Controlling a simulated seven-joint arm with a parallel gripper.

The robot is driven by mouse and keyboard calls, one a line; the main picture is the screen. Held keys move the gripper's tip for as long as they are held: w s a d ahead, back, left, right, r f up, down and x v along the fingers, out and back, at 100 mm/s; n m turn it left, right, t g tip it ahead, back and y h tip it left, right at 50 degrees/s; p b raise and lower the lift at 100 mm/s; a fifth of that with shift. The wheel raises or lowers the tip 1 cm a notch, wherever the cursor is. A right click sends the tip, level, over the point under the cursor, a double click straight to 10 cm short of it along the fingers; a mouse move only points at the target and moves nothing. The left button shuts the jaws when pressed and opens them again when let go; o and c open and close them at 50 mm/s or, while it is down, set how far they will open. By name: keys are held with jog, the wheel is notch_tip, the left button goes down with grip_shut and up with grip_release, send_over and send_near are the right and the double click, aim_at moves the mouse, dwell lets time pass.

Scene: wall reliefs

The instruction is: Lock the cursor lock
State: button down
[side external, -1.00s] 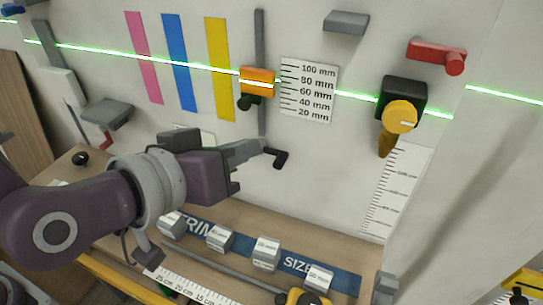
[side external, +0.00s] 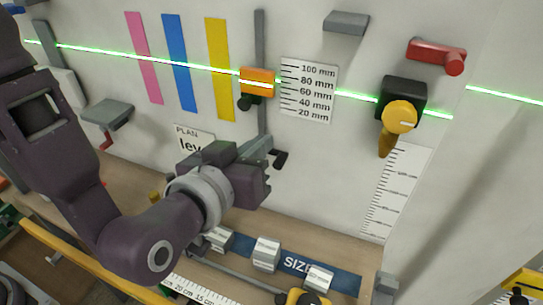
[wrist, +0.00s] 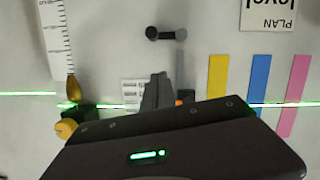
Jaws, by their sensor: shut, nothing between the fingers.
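The orange cursor (side external: 257,82) sits on a vertical grey rail on the wall, with a black knob (side external: 249,103) below its face. A black crank-like lever (side external: 280,159) is at the rail's foot; in the wrist view its arm (wrist: 166,34) lies level, pointing left. No label shows which is the lock. My gripper (side external: 262,146) is shut and empty, in front of the wall and overlapping the rail's lower part, left of the lever. In the wrist view my gripper (wrist: 160,78) covers most of the cursor (wrist: 178,102); contact cannot be told.
A millimetre scale (side external: 307,89) is right of the rail, with a black box and yellow knob (side external: 400,116) farther right. Grey ledges (side external: 346,22) and a red handle (side external: 437,54) stick out. Grey blocks (side external: 266,253) stand on the bench below.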

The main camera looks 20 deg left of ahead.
jog(key=w+f, duration=0.2)
jog(key=f, duration=0.1)
jog(key=w+f, duration=0.1)
jog(key=shift+d+f, duration=0.35)
jog(key=shift+d, duration=0.05)
jog(key=shift+d+f+m+y, duration=0.2)
jog(key=shift+f+m+y, duration=0.1)
jog(key=shift+m, duration=0.2)
jog(key=shift+d+f+m+y, duration=0.3)
jog(key=shift+f+m+y, duration=0.15)
jog(key=shift+m, duration=0.55)
jog(key=m, duration=0.2)
send_near(280, 162)
jog(key=shift+y, duration=0.35)
jog(key=d+f, duration=0.1)
jog(key=s+d+f, duration=0.2)
jog(key=d+f, duration=0.1)
dwell(0.4)
